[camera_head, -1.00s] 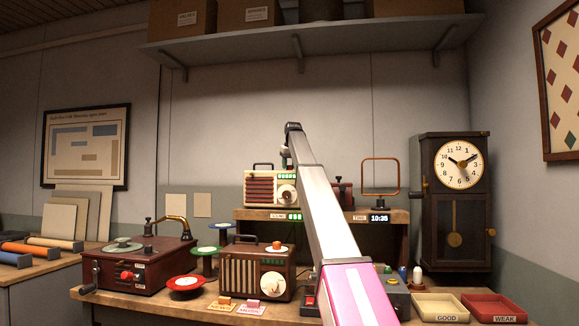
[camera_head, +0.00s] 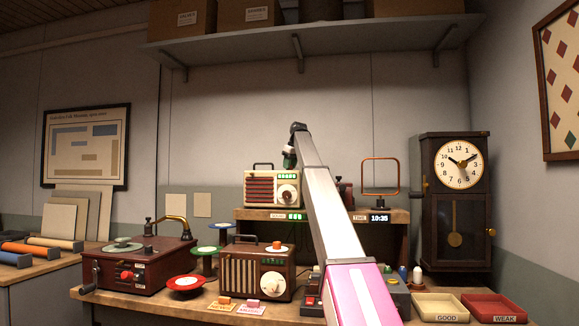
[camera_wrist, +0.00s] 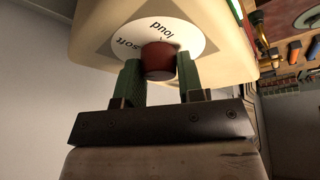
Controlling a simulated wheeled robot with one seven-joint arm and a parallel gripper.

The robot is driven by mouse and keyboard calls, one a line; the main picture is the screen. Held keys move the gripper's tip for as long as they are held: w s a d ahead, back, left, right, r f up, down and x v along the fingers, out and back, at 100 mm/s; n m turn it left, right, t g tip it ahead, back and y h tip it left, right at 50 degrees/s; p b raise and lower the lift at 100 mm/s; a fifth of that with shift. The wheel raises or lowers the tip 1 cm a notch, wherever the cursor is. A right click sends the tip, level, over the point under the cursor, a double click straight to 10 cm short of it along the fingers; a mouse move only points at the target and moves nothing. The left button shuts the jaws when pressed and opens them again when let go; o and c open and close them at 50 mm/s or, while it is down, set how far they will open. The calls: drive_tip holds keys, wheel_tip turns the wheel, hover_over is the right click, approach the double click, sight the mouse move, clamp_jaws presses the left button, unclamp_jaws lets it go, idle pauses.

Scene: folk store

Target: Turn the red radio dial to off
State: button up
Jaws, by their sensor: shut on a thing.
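The cream radio (camera_head: 285,191) with a red grille stands on the raised shelf in the head view. In the wrist view its cream body (camera_wrist: 90,30) fills the top. A white disc (camera_wrist: 187,37) on it bears the words "loud" and "soft", upside down. A dark red dial (camera_wrist: 160,61) stands at the disc's middle. My gripper (camera_wrist: 160,72) has its green fingers on both sides of the dial and is shut on it. No "off" mark is visible.
A brown radio (camera_head: 240,275) with an orange top knob stands on the lower table. A copper loop antenna (camera_head: 381,160) and a tall clock (camera_head: 455,205) stand to the right. A record player (camera_head: 135,268) is at left. A wall shelf (camera_head: 350,38) hangs above.

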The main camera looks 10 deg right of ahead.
drive_tip(key=n, duration=0.2)
drive_tip(key=n+g+y, duration=0.1)
drive_tip(key=n, duration=0.1)
drive_tip(key=shift+w+d+n, duration=0.1)
drive_tip(key=shift+w+n, duration=0.05)
drive_tip(key=shift+n, duration=0.15)
drive_tip(key=n+g+y, duration=0.1)
drive_tip(key=n, duration=0.3)
drive_tip(key=shift+g, duration=0.4)
drive_tip(key=shift+n, duration=0.3)
drive_tip(key=o, duration=0.9)
drive_tip(key=shift+r, duration=0.15)
